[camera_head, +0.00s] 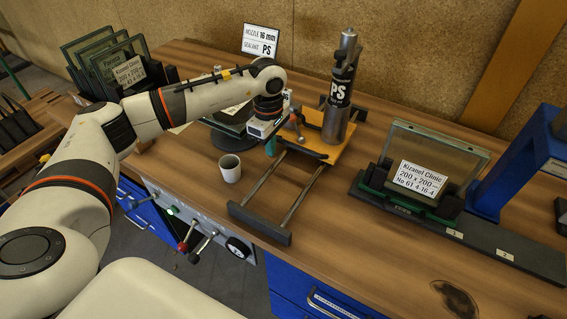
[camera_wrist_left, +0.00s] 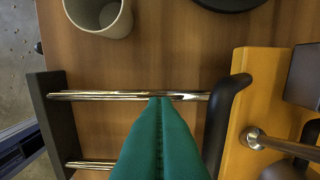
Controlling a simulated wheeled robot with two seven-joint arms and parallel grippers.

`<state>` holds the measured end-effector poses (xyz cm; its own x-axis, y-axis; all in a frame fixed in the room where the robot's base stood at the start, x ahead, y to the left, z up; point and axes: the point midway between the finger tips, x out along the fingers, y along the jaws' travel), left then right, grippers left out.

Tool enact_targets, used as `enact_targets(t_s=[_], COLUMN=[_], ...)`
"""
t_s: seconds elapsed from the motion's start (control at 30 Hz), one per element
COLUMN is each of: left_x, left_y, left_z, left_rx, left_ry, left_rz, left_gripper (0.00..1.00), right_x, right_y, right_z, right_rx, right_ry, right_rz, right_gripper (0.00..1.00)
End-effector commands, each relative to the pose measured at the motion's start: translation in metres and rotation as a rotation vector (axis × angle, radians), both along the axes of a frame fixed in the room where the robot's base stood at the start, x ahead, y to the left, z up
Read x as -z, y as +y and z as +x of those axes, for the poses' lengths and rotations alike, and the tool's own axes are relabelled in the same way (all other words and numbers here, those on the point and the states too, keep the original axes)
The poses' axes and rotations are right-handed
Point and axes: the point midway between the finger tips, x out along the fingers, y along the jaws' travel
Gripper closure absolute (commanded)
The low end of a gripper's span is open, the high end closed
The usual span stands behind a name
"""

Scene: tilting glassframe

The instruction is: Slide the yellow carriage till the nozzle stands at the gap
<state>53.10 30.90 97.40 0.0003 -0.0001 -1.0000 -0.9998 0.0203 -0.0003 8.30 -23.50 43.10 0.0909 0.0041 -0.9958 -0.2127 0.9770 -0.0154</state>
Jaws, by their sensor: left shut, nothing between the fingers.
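The yellow carriage (camera_head: 338,158) sits on two chrome rails and bears a grey cylinder marked PS (camera_head: 337,115). It also shows at the right of the left wrist view (camera_wrist_left: 258,70), with a black bar handle (camera_wrist_left: 220,120) along its near edge. A thin metal rod with a round collar (camera_wrist_left: 252,137) stands out over the carriage; I cannot tell whether it is the nozzle. My left gripper (camera_head: 270,149) has green fingers, shut and empty. In the left wrist view the fingertips (camera_wrist_left: 161,99) lie over the rails, left of the handle and apart from it. The gap cannot be made out.
A white cup (camera_head: 230,170) stands left of the rails. A dark end bar (camera_head: 258,223) closes their near end. A round black turntable (camera_head: 232,140) is behind the cup. A labelled glass unit (camera_head: 435,160) stands in a dark holder at right. The front right table is mostly clear.

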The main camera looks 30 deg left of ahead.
Motion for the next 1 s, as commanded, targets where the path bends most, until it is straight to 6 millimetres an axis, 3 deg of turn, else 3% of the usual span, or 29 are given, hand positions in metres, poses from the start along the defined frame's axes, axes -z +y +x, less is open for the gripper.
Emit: enact_targets(t_s=[0.53,1.0], left_x=[-0.058,-0.061], left_y=[0.000,0.000], left_z=[0.000,0.000], left_rx=[0.000,0.000], left_ry=[-0.001,0.000], left_rz=[0.000,0.000], left_gripper=[1.00,1.00], right_x=[-0.034,-0.034], right_y=[0.000,0.000], right_z=[0.000,0.000], right_rx=[0.000,0.000], right_ry=[0.000,0.000], right_rz=[0.000,-0.001], right_gripper=[1.00,1.00])
